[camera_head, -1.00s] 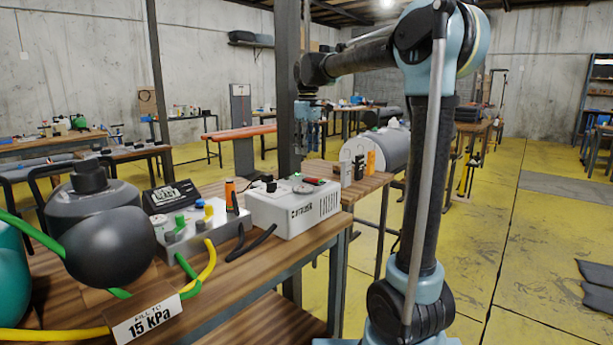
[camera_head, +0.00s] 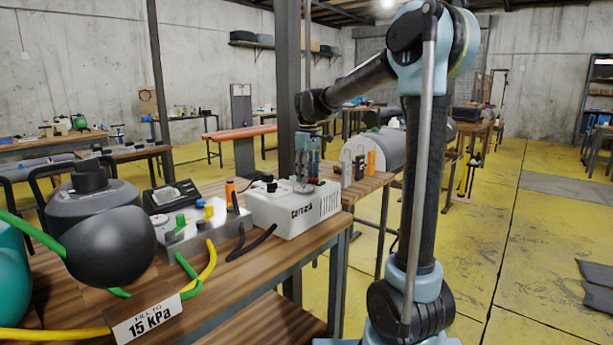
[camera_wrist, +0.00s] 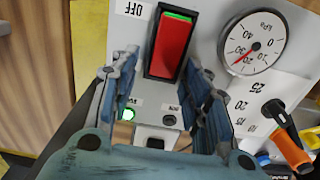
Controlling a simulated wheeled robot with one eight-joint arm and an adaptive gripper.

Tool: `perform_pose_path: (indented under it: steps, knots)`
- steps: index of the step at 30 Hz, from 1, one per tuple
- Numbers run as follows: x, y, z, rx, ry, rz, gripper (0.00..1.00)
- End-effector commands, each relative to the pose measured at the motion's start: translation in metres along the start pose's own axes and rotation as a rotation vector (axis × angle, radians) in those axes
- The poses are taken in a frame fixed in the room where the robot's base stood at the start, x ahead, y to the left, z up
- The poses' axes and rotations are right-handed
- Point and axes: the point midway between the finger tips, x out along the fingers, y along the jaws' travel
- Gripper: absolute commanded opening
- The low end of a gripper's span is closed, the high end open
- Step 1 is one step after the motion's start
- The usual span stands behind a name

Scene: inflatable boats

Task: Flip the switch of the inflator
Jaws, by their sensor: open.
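The inflator (camera_head: 292,212) is a white box on the wooden bench in the head view. Its red rocker switch (camera_wrist: 172,45), in a black frame with a green strip at its upper end, shows in the wrist view. An "OFF" label (camera_wrist: 129,9) is beside it. My gripper (camera_head: 307,180) is over the inflator's top, pointing down. In the wrist view my gripper (camera_wrist: 163,72) is open, with one finger on each side of the switch's lower part. Contact with the switch cannot be told. A small green lamp (camera_wrist: 128,114) is lit; a dark lamp (camera_wrist: 169,120) is beside it.
A round gauge (camera_wrist: 255,43) and a black dial knob (camera_wrist: 275,112) are right of the switch. A grey box with coloured knobs (camera_head: 205,228), a black ball-shaped object (camera_head: 110,246) and green and yellow hoses lie left of the inflator. An orange cylinder (camera_head: 371,161) stands behind it.

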Motion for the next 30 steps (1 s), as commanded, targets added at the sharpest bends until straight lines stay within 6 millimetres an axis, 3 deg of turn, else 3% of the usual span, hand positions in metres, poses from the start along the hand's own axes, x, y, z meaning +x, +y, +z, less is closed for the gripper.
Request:
perform_pose_path:
  steps: [1,7,16,30]
  knots:
    - [0.0,0.0,0.0,0.0,0.0,0.0,0.43]
    - [0.0,0.001,0.0,0.001,0.0,0.0,0.0]
    - [-0.001,0.002,0.003,0.003,0.039,0.001,0.0]
    - [-0.007,0.004,0.012,0.005,0.307,0.004,0.0]
